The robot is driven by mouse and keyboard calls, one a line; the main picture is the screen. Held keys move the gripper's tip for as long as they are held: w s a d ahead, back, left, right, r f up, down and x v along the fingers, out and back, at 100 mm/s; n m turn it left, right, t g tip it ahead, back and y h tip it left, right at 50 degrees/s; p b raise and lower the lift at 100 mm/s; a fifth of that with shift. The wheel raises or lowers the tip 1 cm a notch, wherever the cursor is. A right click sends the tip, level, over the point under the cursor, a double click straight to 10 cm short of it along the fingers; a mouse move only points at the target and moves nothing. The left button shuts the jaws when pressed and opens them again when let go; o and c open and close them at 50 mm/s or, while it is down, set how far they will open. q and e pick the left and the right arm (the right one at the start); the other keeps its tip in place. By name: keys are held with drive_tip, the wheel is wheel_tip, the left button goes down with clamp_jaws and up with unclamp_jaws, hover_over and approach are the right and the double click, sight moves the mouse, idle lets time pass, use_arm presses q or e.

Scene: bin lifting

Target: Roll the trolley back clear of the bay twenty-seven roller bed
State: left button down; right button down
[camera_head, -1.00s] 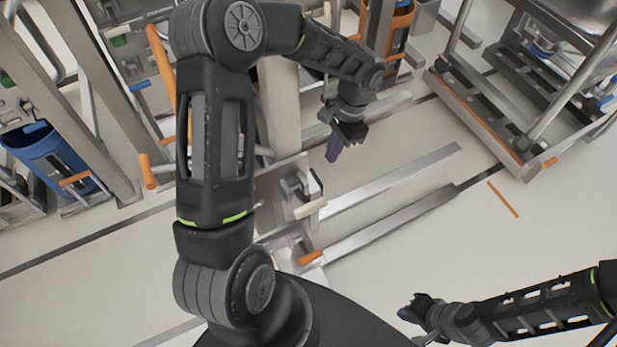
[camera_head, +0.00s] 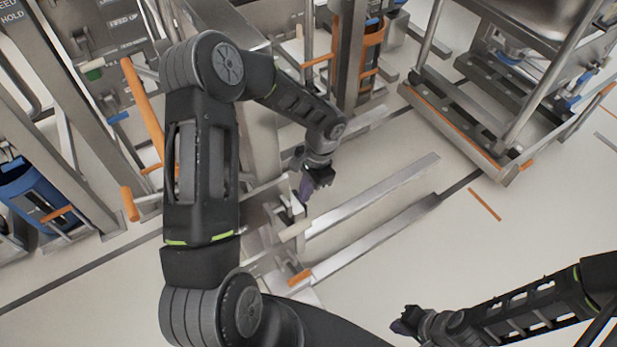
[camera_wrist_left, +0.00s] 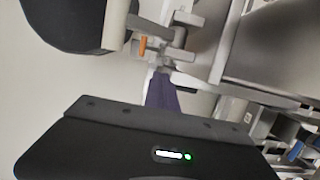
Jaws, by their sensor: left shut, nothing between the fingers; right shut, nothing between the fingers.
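My left gripper (camera_head: 304,192), with purple fingers, is shut and empty. It hangs over the floor beside a steel assembly with a pale handle (camera_head: 294,231) and an orange-tipped lever (camera_head: 300,277). Its fingers (camera_wrist_left: 162,92) also show in the left wrist view, with steel parts beyond them. My right gripper (camera_head: 399,326) is shut and empty over bare floor at the bottom. A steel frame with an orange-edged base (camera_head: 455,122) stands apart from both grippers at upper right. I cannot tell which structure is the trolley or which is the bay twenty-seven roller bed.
Two steel rails lie along the floor, the far one (camera_head: 375,195) and the near one (camera_head: 372,238). A blue bin (camera_head: 35,195) is at far left and an orange one (camera_head: 374,45) at the top. An orange upright handle (camera_head: 142,110) stands left of my arm.

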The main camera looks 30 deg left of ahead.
use_arm(q)
drive_tip(key=s, duration=0.1)
drive_tip(key=s+a+f+p, duration=0.1)
drive_tip(key=s+a, duration=0.1)
drive_tip(key=s, duration=0.1)
drive_tip(key=shift+f+p, duration=0.4)
use_arm(e)
drive_tip(key=shift+s+d+r, duration=0.1)
drive_tip(key=shift+r, duration=0.8)
use_arm(q)
drive_tip(key=shift+a, duration=0.1)
